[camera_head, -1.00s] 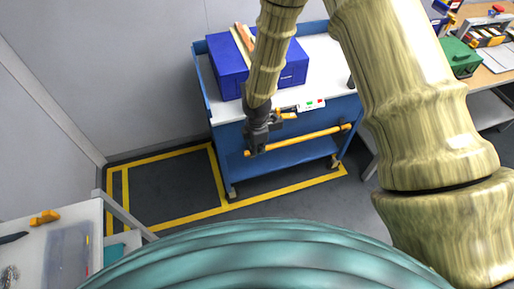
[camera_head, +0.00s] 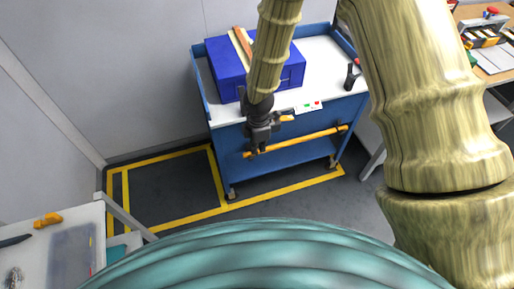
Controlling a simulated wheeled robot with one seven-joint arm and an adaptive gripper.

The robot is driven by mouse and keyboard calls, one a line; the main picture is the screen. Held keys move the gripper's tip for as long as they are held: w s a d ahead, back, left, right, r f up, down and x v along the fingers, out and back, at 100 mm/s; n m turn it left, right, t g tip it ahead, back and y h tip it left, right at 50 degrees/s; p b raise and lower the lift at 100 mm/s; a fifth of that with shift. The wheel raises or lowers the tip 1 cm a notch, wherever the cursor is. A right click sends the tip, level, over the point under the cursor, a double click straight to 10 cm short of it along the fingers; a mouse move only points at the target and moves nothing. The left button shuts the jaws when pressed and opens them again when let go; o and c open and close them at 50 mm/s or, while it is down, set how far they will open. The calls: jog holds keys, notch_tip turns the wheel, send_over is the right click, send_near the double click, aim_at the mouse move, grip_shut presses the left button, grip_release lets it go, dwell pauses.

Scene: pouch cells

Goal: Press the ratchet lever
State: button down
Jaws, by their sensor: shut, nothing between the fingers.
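My gripper (camera_head: 256,148) hangs at the front edge of the blue cart, pointing down, with its fingers together and nothing between them. A small orange lever-like part (camera_head: 287,118) shows just right of the gripper at the cart's front edge; I take it as the ratchet lever, though it is too small to be sure. Its left end and mount are hidden behind the gripper. I cannot tell whether the gripper touches it. A white panel with green and red marks (camera_head: 309,107) sits to the right of the lever.
A workbench (camera_head: 492,65) is at right; a pale table (camera_head: 62,221) is at lower left.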

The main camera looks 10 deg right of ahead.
jog(key=s+r+b, duration=0.1)
jog(key=s+r, duration=0.2)
jog(key=r, duration=0.3)
jog(key=shift+d+r, duration=0.2)
jog(key=shift+r, duration=0.2)
dwell(0.7)
jog(key=s+d+f+m, duration=0.4)
jog(key=s+f+m, duration=0.2)
jog(key=s+f, duration=0.1)
jog(key=s+d+f+m, duration=0.3)
jog(key=s+f+m, duration=0.4)
jog(key=s, duration=0.3)
jog(key=s+d+f+m, duration=0.4)
jog(key=s+f+m, duration=0.3)
jog(key=s+f, duration=0.1)
jog(key=shift+s+d, duration=0.3)
jog(key=shift+s, duration=0.4)
